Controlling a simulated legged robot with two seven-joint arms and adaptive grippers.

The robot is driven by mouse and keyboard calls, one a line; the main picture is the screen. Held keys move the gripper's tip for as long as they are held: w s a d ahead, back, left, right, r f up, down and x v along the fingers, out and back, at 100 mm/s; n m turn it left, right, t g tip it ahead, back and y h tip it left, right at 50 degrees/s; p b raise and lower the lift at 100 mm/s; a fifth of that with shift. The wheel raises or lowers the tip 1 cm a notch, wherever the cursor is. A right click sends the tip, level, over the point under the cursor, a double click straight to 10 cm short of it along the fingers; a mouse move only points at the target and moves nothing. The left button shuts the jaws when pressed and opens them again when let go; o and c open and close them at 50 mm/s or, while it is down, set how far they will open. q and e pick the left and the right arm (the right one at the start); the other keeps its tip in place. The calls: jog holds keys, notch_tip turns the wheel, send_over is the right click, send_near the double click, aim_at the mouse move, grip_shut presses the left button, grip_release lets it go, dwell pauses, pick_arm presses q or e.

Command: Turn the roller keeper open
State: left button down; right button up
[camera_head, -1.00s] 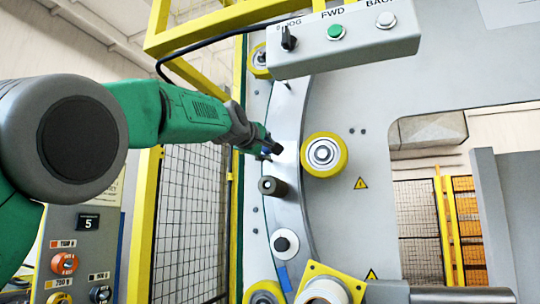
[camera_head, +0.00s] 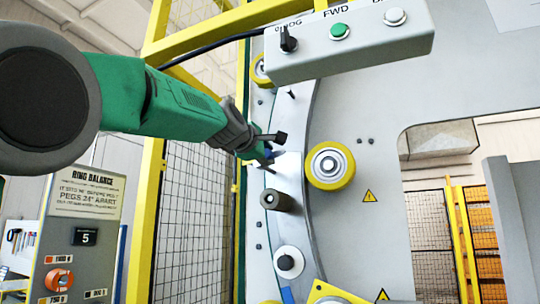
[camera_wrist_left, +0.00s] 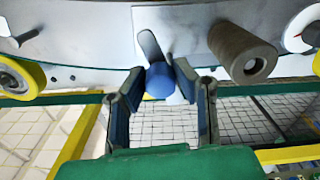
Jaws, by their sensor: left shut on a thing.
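My left gripper (camera_head: 275,153) is in front of the curved grey ring at the machine, just above a dark grey peg (camera_head: 278,201). In the left wrist view, its two fingers (camera_wrist_left: 160,78) stand on either side of a round blue knob (camera_wrist_left: 160,82) and are shut on it. A flat grey tab (camera_wrist_left: 150,45) sticks up from behind the knob; I take this knob and tab for the roller keeper. In the head view the fingers mostly hide it. My right gripper is not in view.
A yellow roller (camera_head: 330,165) stands right of the ring. A control box (camera_head: 350,42) with a black switch and green and white buttons overhangs above. A white-collared black knob (camera_head: 286,262) is below the peg. Yellow-framed mesh fencing (camera_head: 195,215) stands behind my arm.

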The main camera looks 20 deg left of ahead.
pick_arm(q)
jog(key=shift+f, duration=0.2)
jog(key=c, duration=1.4)
grip_release()
jog(key=shift+c, duration=0.2)
jog(key=shift+o, duration=0.7)
jog(key=shift+a, duration=0.2)
